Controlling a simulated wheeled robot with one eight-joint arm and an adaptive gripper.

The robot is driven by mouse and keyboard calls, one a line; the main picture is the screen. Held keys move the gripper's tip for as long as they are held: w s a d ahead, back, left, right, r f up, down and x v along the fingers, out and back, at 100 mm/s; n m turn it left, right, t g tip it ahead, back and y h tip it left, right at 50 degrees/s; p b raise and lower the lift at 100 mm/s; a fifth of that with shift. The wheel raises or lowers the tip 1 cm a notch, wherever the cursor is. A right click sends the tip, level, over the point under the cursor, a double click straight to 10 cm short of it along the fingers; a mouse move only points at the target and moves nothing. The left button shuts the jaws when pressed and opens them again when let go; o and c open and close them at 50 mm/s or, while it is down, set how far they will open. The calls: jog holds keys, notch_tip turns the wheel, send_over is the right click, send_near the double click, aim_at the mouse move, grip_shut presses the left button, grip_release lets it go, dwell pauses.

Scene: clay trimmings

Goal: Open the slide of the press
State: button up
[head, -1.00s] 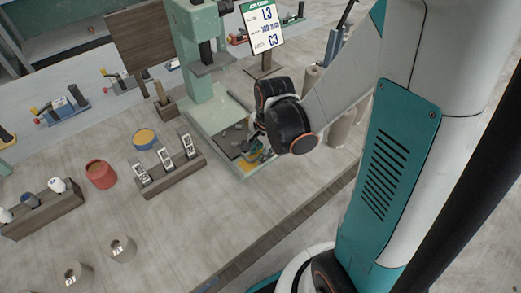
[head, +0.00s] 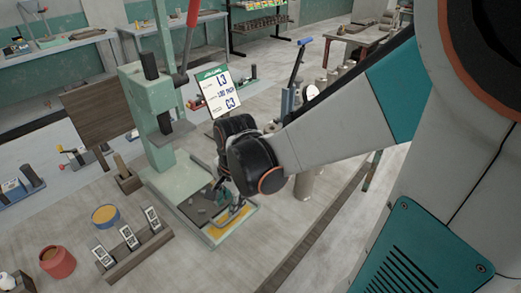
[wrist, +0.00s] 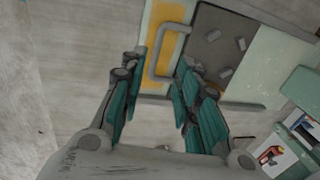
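The pale green press (head: 150,120) stands on the table in the head view, with a red-tipped lever above. Its slide, a dark plate (head: 200,207) with grey clay bits, lies at the base; in the wrist view the plate (wrist: 213,40) sits beside a yellow strip (wrist: 167,38). A grey U-shaped handle (wrist: 153,62) runs over the strip. My gripper (head: 232,205) is at the slide's front edge; the black wrist partly hides it. In the wrist view my gripper (wrist: 160,60) has teal fingers spread apart, with part of the handle between them in the picture. Contact cannot be told.
A sign (head: 220,92) stands behind my wrist. A wooden rack with labelled blocks (head: 130,250), a red pot (head: 57,262) and a blue pot (head: 106,216) stand to the left. Beige cylinders (head: 304,183) stand to the right. Tabletop in front of the slide is clear.

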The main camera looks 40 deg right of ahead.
jog(key=shift+s+r, duration=0.25)
jog(key=shift+r, duration=0.55)
jog(key=shift+s+r, duration=0.25)
jog(key=shift+r, duration=0.55)
jog(key=shift+s+r, duration=0.25)
jog(key=shift+r, duration=0.55)
jog(key=s+a+r+n+t, duration=0.4)
jog(key=r+n, duration=0.3)
jog(key=n, duration=0.8)
jog(key=shift+s+a+r+n+t, duration=0.2)
jog(key=shift+s+n+t, duration=0.1)
jog(key=shift+s+t, duration=0.35)
jog(key=shift+f, duration=0.1)
